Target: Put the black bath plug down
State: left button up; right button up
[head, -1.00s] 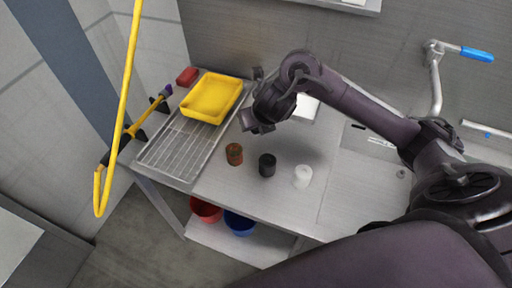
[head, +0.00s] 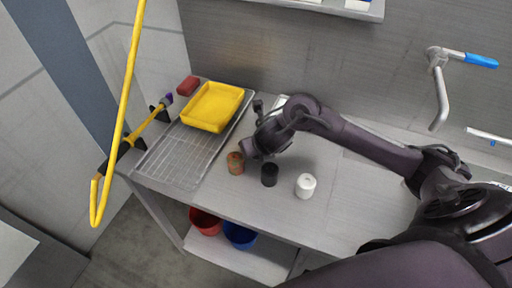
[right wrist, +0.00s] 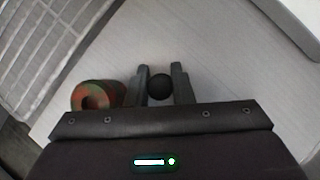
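The black bath plug (right wrist: 160,87) shows in the right wrist view as a small round dark piece between the two fingers of my right gripper (right wrist: 161,74). The fingers sit close against it on both sides. In the head view my right gripper (head: 249,151) is low over the metal counter (head: 325,222), behind the row of small cylinders; the plug cannot be made out there. Whether the plug touches the counter cannot be told. My left gripper is in neither view.
A brown cylinder (head: 236,163) stands close left of my right gripper; it also shows in the wrist view (right wrist: 84,96). A black cylinder (head: 269,175) and a white one (head: 306,186) stand to the right. A wire rack (head: 177,160), yellow tray (head: 213,107) and red block (head: 187,85) lie left.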

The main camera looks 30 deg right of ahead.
jog(key=o, duration=0.5)
jog(key=shift+c, duration=0.2)
jog(key=shift+r+p, duration=0.2)
jog(key=shift+p, duration=0.1)
jog(key=shift+s+r, duration=0.1)
jog(key=shift+r, duration=0.2)
jog(key=p+v, duration=0.4)
jog(key=v, duration=0.7)
jog(key=shift+s+r+p, duration=0.1)
jog(key=shift+s+p, duration=0.1)
jog(key=shift+p, duration=0.1)
